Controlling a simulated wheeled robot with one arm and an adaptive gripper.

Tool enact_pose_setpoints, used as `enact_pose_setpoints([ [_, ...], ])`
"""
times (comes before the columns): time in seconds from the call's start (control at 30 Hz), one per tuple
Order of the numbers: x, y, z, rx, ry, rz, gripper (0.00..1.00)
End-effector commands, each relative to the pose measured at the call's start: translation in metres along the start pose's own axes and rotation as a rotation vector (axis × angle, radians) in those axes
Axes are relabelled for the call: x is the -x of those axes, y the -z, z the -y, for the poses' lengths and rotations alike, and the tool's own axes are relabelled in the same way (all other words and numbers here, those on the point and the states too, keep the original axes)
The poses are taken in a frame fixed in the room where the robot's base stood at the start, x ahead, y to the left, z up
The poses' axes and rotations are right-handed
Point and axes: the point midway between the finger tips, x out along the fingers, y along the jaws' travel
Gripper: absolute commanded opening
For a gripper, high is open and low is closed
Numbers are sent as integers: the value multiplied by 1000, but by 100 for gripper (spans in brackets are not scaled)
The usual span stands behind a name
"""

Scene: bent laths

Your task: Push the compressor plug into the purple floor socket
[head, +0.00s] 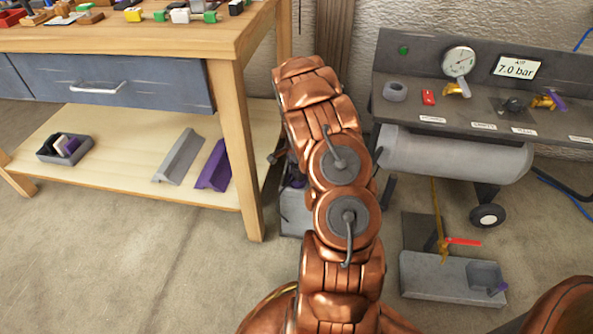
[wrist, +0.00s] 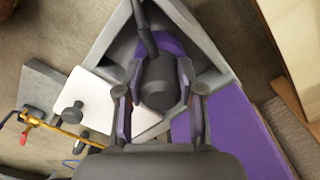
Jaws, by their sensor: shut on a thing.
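In the wrist view my gripper (wrist: 160,84) is shut on the dark round compressor plug (wrist: 161,78), one finger on each side. Its cable runs up from the plug. Behind the plug, part of a purple ring (wrist: 181,46) shows inside a grey triangular-walled housing (wrist: 213,50); this looks like the purple floor socket. The plug overlaps the ring, and I cannot tell how deep it sits. In the head view the grey floor box (head: 294,216) with a purple part stands beside the bench leg, mostly behind my arm. My gripper is hidden there.
The wooden bench (head: 229,120) stands left of my arm, its low shelf (head: 110,165) close by. The compressor (head: 455,155) stands right, with a grey floor tray (head: 435,278) before it. White (wrist: 92,92) and purple (wrist: 235,125) flat surfaces flank the gripper. Floor at front left is clear.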

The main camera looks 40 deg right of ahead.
Motion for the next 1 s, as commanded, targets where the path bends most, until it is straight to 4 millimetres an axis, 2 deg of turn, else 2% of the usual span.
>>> enact_pose_setpoints([
  [0.23,-1,0,0,0,0,0,3],
  [0.27,-1,0,0,0,0,0,39],
  [0.3,-1,0,0,0,0,0,44],
  [0.5,-1,0,0,0,0,0,64],
  [0.73,-1,0,0,0,-1,0,67],
  [1.0,-1,0,0,0,0,0,92],
])
